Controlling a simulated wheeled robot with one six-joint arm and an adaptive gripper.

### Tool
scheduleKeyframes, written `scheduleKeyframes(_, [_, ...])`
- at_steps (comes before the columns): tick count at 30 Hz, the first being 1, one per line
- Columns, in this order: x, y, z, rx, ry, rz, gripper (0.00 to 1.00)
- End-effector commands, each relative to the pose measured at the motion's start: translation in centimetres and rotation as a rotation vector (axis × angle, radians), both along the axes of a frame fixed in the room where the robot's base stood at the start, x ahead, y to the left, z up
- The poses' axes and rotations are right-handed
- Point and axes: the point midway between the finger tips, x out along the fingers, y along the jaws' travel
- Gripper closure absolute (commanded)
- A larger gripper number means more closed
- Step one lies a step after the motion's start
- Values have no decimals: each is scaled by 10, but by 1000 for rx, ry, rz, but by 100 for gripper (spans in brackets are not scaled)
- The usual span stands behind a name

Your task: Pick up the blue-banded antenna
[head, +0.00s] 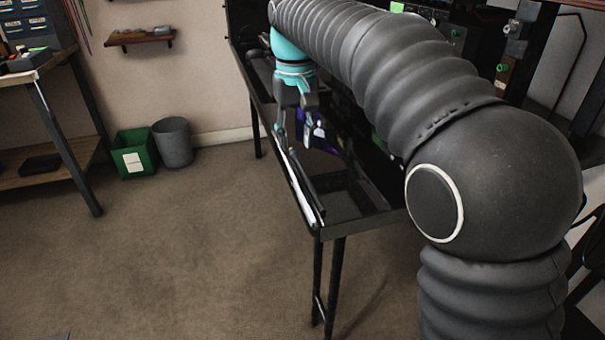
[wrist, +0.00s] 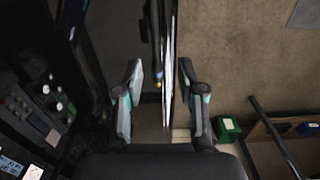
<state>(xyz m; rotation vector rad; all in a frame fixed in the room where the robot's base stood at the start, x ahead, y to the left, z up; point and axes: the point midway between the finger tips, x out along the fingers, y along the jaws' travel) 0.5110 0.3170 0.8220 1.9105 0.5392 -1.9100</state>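My gripper (wrist: 161,66) is open in the wrist view, its two fingers spread on either side of the table's edge. A thin dark rod (wrist: 154,45) lies between the fingers, nearer the left one, with a small coloured spot near its lower end. It may be the antenna, but a blue band cannot be made out clearly. Neither finger visibly touches it. In the head view my gripper (head: 293,133) points down over the table's left edge, and no antenna can be picked out there with certainty.
The dark table (head: 355,222) has a pale strip (head: 299,187) along its left edge. Dark equipment with green knobs (wrist: 52,98) stands beside the gripper. A green bin (head: 134,155) and a grey bin (head: 173,143) stand by the wall.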

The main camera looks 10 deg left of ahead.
Motion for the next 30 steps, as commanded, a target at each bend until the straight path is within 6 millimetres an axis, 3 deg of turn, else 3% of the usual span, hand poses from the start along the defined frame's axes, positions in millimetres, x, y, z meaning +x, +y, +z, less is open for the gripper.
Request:
scheduleKeyframes(3, [0, -5, -20, -2, 3, -1, 61])
scheduleKeyframes(9, [0, -5, -40, -1, 2, 0, 61])
scheduleKeyframes(17, [1, -5, -43, 0, 0, 0, 61])
scheduleKeyframes(18, [1, -5, -43, 0, 0, -1, 63])
scheduleKeyframes(23, [0, -5, -43, 0, 0, -1, 100])
scheduleKeyframes(30, [0, -5, -43, 0, 0, -1, 100])
